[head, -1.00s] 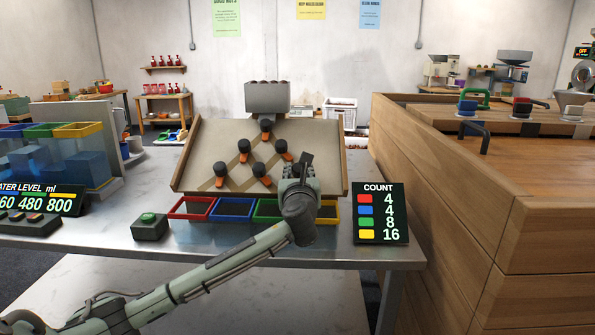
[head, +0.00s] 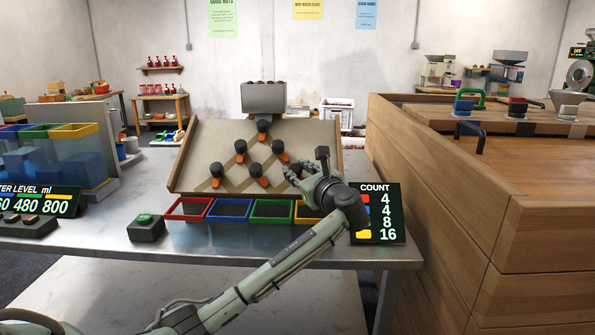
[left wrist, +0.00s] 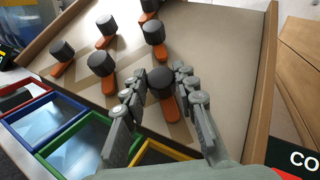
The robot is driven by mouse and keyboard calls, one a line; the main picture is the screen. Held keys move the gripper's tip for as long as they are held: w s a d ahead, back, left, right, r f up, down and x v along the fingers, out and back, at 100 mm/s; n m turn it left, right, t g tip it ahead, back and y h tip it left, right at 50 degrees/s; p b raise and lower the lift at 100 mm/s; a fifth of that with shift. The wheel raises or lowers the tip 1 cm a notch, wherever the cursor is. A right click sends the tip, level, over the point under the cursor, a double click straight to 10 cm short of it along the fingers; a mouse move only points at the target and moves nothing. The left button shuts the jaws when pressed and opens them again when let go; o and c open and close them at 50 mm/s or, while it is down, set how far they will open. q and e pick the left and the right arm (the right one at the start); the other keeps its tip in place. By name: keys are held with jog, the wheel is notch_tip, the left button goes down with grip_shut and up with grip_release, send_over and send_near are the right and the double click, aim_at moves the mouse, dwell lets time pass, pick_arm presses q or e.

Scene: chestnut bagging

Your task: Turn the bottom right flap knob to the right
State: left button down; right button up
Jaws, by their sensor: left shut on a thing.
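Flap knobs with black caps and orange flaps form a triangle on the tilted board (head: 203,135). My left gripper (left wrist: 162,78) is at the bottom right flap knob (left wrist: 160,82), its fingers on either side of the black cap, shut on it. In the left wrist view that knob's orange flap points down and slightly right. My right gripper is not in view.
Red (head: 187,207), blue (head: 230,210), green (head: 272,211) and yellow trays stand below the board; my arm partly covers the yellow one. A count display (head: 392,215) stands close on the right, partly behind my wrist. A green button box (head: 146,228) is at left.

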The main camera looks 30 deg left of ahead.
pick_arm(q)
jog(key=c, duration=1.2)
grip_release()
jog(key=shift+d, duration=0.1)
jog(key=v, duration=1.2)
jog(key=shift+s, duration=0.1)
